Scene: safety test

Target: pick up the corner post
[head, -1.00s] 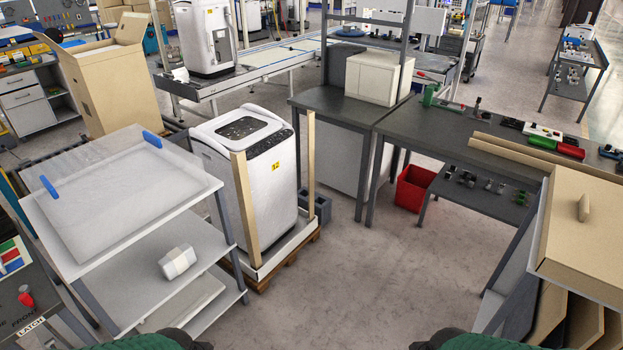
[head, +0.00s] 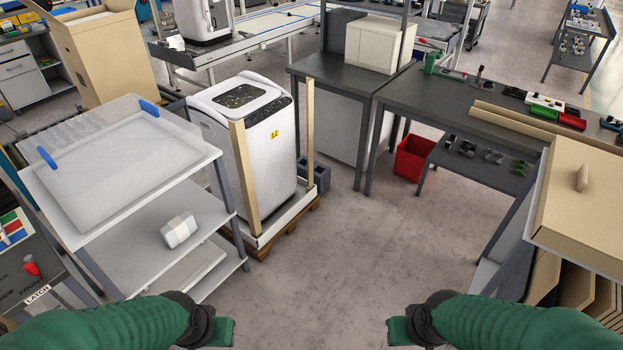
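A tan corner post (head: 244,180) stands upright at the front corner of the white washing machine (head: 270,150), on a pallet (head: 288,238). A second upright post (head: 310,130) stands at its right corner. A long tan post-like piece (head: 505,122) lies along the dark workbench at the right. My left gripper (head: 222,331) is low in the view, in front of the pallet and apart from the posts. My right gripper (head: 399,331) is low, right of centre, over the floor. Both touch nothing that I can see; their finger gaps are not clear.
A grey shelf cart (head: 125,240) with a clear-covered tray stands at left. A cardboard box (head: 585,215) is at right, beside the dark workbench (head: 440,105). A red bin (head: 413,158) sits below the bench. The floor (head: 330,250) in the middle is clear.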

